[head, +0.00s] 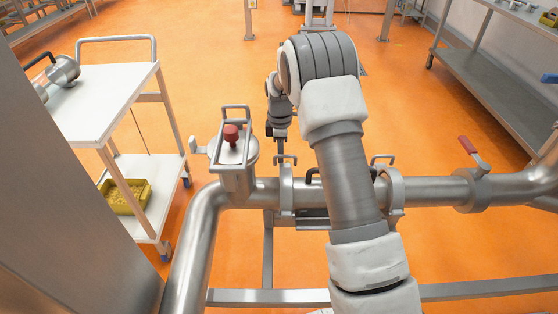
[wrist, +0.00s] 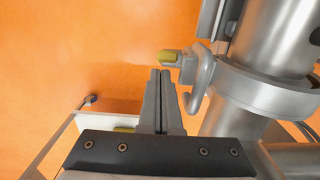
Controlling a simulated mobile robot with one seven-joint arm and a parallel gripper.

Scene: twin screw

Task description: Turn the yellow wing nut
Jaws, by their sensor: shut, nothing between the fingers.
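The yellow wing nut (wrist: 170,57) shows in the wrist view as a small yellow end beside the looped steel part of a pipe clamp (wrist: 199,75). My gripper (wrist: 160,72) is shut with nothing between its fingers. Its fingertips are just below the nut in the picture; I cannot tell whether they touch it. In the head view my gripper (head: 281,150) hangs beyond the pipe, left of my arm, partly hidden by the pipe fittings. I cannot make out the yellow nut in the head view.
A steel pipe (head: 430,190) runs across the front, with a red-handled valve (head: 467,145). A red knob (head: 231,133) tops a steel housing left of my gripper. A white cart (head: 105,95) with a yellow bin (head: 126,198) stands left. The orange floor beyond is open.

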